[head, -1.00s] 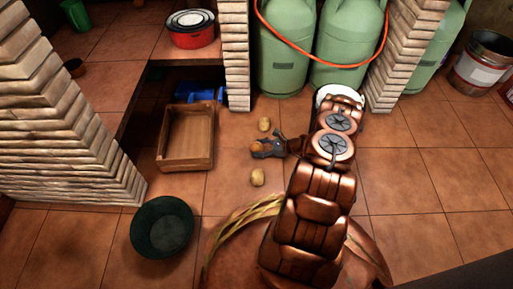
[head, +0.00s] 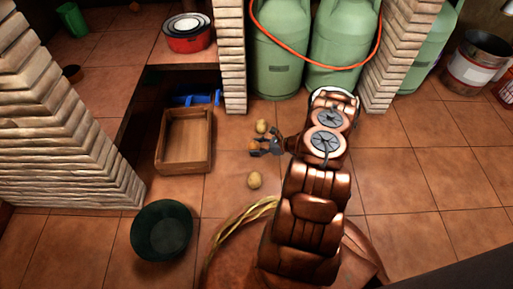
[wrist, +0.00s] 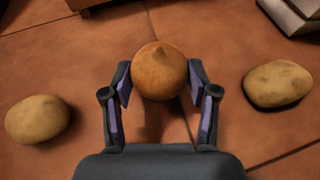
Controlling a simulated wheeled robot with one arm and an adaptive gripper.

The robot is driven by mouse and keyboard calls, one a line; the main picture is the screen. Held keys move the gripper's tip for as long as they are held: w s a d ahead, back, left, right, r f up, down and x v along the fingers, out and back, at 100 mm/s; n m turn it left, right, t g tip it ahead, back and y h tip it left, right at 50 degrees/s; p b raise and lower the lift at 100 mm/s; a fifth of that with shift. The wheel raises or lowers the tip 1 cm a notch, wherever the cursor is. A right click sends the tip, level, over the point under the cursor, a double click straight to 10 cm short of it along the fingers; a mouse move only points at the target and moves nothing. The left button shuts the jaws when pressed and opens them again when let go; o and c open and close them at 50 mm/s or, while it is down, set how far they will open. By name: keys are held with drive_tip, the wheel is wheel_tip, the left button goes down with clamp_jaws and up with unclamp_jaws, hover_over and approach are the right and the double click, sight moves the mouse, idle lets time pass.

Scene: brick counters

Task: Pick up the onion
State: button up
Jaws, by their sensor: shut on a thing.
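The onion (wrist: 160,70) is round and orange-brown with a small pointed tip. In the wrist view it sits between the two fingers of my gripper (wrist: 160,84), which touch it on both sides. In the head view my gripper (head: 266,148) is over the tiled floor, with the onion (head: 253,144) at its fingertips, partly covered by the fingers. My gripper is shut on the onion. The floor shows beneath it with a dark shadow.
One potato (head: 261,126) lies behind my gripper and another potato (head: 254,180) in front of it. A wooden crate (head: 184,168) stands to the left, with a dark green bowl (head: 162,228) nearer. Green gas cylinders (head: 277,60) and brick pillars stand behind. Floor to the right is clear.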

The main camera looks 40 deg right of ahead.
drive_tip(key=s+d+p, duration=0.2)
drive_tip(key=s+d, duration=0.1)
drive_tip(key=s, duration=0.1)
drive_tip(key=s+d+r+p, duration=0.1)
drive_tip(key=s+d, duration=0.2)
drive_tip(key=s, duration=0.1)
drive_tip(key=s+d+r+p, duration=0.1)
drive_tip(key=s+d+p, duration=0.1)
drive_tip(key=s+d, duration=0.2)
drive_tip(key=shift+s+r+p, duration=0.1)
drive_tip(key=shift+s+p, duration=0.2)
